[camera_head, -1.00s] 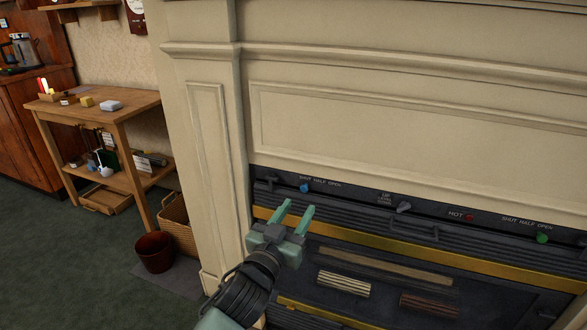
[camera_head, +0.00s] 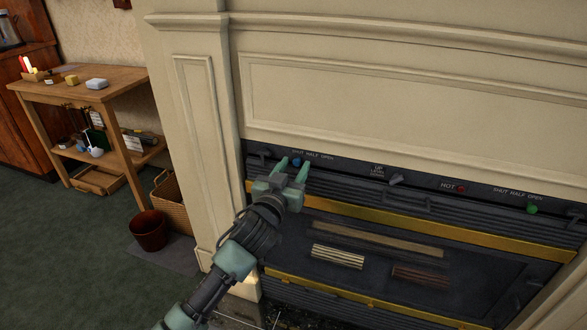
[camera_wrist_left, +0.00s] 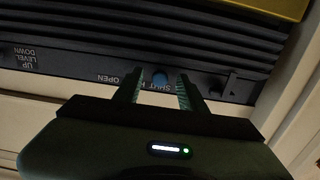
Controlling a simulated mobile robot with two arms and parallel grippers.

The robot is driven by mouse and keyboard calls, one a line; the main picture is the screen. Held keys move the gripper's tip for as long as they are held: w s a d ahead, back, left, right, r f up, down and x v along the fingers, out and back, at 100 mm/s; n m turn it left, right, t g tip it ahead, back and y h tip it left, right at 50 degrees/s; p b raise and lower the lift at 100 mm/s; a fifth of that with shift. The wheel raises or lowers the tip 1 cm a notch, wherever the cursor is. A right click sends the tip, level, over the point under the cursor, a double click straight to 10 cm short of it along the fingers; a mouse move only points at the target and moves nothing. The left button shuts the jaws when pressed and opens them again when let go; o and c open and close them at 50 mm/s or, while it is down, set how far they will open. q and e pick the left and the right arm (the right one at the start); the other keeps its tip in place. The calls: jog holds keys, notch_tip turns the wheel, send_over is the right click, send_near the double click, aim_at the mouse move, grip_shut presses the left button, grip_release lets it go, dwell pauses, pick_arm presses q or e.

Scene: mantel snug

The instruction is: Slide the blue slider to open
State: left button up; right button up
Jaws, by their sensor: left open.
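The blue slider (camera_head: 296,162) is a small blue knob on the dark control strip of the fireplace, under the label "SHUT HALF OPEN". In the left wrist view the blue slider (camera_wrist_left: 159,79) shows between the two fingers, near the "SHUT" end of the label. My left gripper (camera_head: 294,170) is open, with its green fingertips close to the knob, one on each side in the picture. It also shows in the left wrist view (camera_wrist_left: 159,88). I cannot tell whether a finger touches the knob. My right gripper is not in view.
The same strip carries a grey lever (camera_head: 396,178), a red "HOT" light (camera_head: 461,188) and a green knob (camera_head: 532,209). Ribbed dark panels and a brass bar (camera_head: 400,230) lie below.

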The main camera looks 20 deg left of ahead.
pick_arm(q)
grip_shut()
jog(key=shift+d, duration=0.15)
dwell(1.2)
